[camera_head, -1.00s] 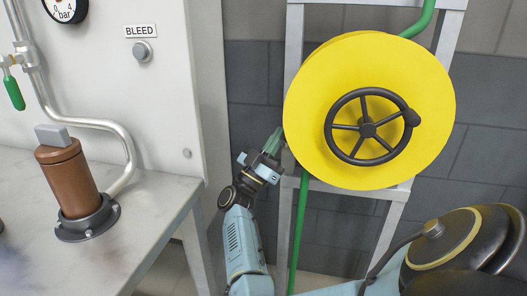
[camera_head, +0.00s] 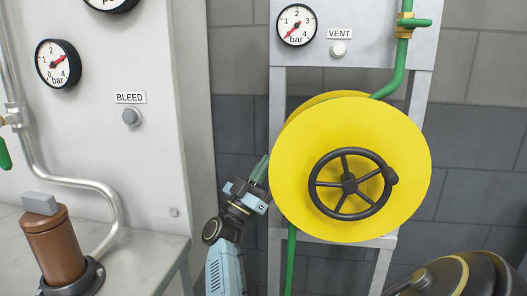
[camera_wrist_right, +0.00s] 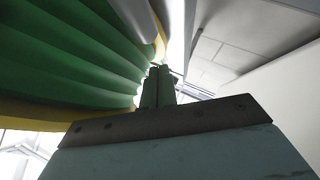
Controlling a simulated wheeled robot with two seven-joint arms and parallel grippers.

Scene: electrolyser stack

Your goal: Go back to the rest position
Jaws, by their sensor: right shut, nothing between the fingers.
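My right gripper (camera_head: 262,168) is in the head view, at the left edge of the yellow reel. Its green fingers point up and are together, with nothing between them. In the right wrist view the shut fingers (camera_wrist_right: 158,86) point up beside the ribbed green hose wound on the reel (camera_wrist_right: 70,55). I cannot tell whether they touch it. My left gripper is in neither view.
The yellow reel (camera_head: 300,185) with a black handwheel (camera_head: 350,185) hangs on a grey frame (camera_head: 277,120). A VENT button (camera_head: 338,49) and a gauge (camera_head: 297,25) are above it. A white cabinet (camera_head: 180,130) and a table with a brown cylinder (camera_head: 52,245) are at left.

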